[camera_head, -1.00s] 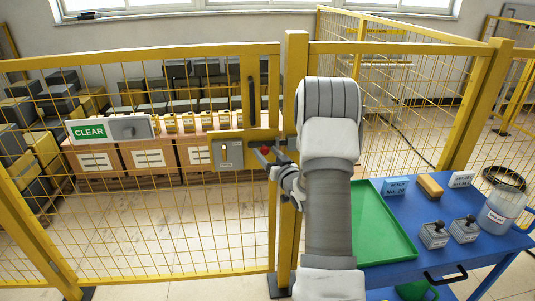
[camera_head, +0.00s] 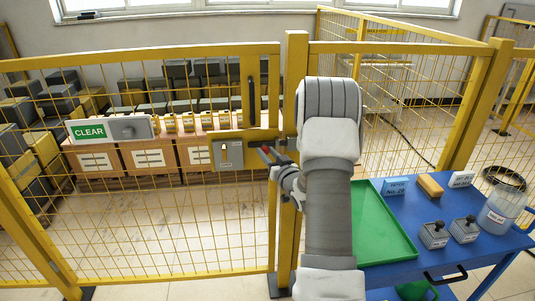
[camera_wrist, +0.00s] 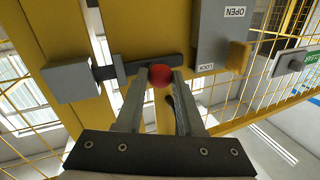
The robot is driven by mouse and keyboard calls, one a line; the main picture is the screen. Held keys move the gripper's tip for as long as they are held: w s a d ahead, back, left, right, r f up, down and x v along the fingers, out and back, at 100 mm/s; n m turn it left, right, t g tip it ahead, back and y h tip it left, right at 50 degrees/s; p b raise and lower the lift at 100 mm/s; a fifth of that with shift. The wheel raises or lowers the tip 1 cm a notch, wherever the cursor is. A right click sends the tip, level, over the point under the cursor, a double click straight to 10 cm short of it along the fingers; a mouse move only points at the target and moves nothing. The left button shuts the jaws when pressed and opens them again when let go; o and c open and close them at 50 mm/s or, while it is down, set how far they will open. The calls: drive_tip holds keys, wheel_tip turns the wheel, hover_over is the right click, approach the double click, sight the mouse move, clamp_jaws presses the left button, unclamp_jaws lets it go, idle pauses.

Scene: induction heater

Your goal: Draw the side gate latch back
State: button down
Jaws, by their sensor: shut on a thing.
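The side gate latch has a red round knob (camera_wrist: 160,75) on a dark sliding bar (camera_wrist: 136,68), in the middle of the wrist view. The bar's left end there runs up to a grey block (camera_wrist: 70,82); I cannot tell how deep it sits. My gripper (camera_wrist: 160,82) is shut on the knob, one finger on each side of it. In the head view my gripper (camera_head: 271,156) is at the latch beside the yellow gate post (camera_head: 291,120), and the knob is mostly hidden. A grey latch box (camera_head: 228,155) is left of it; its OPEN and LOCK lettering (camera_wrist: 222,40) appears upside down in the wrist view.
Yellow mesh fencing (camera_head: 150,235) spans the left, with a green CLEAR sign (camera_head: 90,132) on it. Boxes and crates (camera_head: 150,157) stand behind it. At right, a blue table (camera_head: 420,252) holds a green tray (camera_head: 384,225), small grey blocks and a jar (camera_head: 500,212).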

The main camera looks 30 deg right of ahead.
idle(0.7)
drive_tip(key=w+a+b, duration=0.1)
drive_tip(key=a, duration=0.1)
drive_tip(key=w+a+b, duration=0.1)
drive_tip(key=a, duration=0.1)
drive_tip(key=a+b, duration=0.1)
drive_tip(key=a, duration=0.1)
drive_tip(key=shift+w+r, duration=0.1)
drive_tip(key=shift+w, duration=0.3)
drive_tip(key=c, duration=0.5)
unclamp_jaws()
drive_tip(key=shift+s, duration=0.5)
drive_tip(key=s, duration=0.5)
drive_tip(key=s+a, duration=0.1)
drive_tip(key=s, duration=0.4)
drive_tip(key=s+a, duration=0.1)
drive_tip(key=s, duration=0.5)
drive_tip(key=shift+s, duration=0.1)
